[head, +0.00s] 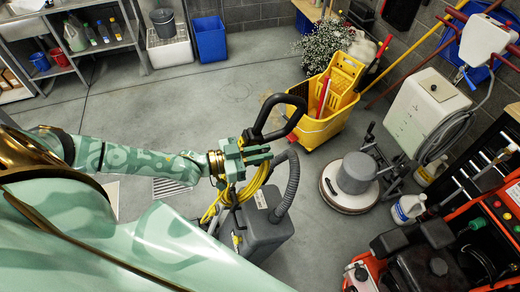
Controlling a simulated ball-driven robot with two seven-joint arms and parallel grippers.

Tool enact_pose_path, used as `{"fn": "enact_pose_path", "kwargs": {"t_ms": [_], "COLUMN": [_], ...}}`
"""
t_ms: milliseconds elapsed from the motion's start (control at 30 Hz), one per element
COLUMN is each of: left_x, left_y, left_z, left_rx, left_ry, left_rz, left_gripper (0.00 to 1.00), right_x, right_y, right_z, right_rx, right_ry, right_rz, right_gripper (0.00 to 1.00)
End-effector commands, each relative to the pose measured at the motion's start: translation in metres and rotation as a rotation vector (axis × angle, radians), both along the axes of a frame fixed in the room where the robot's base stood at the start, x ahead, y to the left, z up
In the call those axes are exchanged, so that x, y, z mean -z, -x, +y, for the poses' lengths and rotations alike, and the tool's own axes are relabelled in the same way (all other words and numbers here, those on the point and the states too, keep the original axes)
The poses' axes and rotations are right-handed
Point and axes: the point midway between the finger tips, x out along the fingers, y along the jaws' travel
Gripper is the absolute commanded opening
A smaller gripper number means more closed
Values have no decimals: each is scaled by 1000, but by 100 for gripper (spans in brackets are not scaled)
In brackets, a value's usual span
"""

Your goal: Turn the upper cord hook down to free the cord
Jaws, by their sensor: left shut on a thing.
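A grey upright machine (266,236) with a black loop handle (258,118) stands near the middle of the head view. A yellow cord (222,203) hangs in a coil on its handle side, just below my left gripper (258,156). My left gripper is at the top of the cord coil, at the foot of the loop handle. Its fingers are shut at the upper cord hook, which they hide, so how the hook is turned cannot be seen. My right gripper is not in view.
A yellow mop bucket (313,128) stands behind the machine. A round floor polisher (347,185) is to its right, with a white bottle (408,208) beyond. A red machine (482,220) fills the lower right. Open floor lies behind and left.

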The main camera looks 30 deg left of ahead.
Motion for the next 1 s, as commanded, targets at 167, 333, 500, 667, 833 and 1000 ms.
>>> {"fn": "enact_pose_path", "kwargs": {"t_ms": [167,333,500,667,833,1000], "left_x": [-8,-7,-3,2,8,16], "left_y": [-3,-7,-12,-16,-20,-22], "left_z": [-3,-6,-10,-13,-15,-18], "left_rx": [-1,0,-1,0,-1,-1], "left_ry": [-74,-171,-275,-376,-480,-584], "left_rz": [84,199,320,434,556,680], "left_gripper": [0,0,0,0,0,0], "right_x": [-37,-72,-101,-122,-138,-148], "right_y": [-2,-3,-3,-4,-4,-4], "right_z": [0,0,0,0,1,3], "right_rx": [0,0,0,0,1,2], "right_ry": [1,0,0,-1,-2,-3], "right_rz": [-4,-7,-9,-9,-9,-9], "right_gripper": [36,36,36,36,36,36]}}
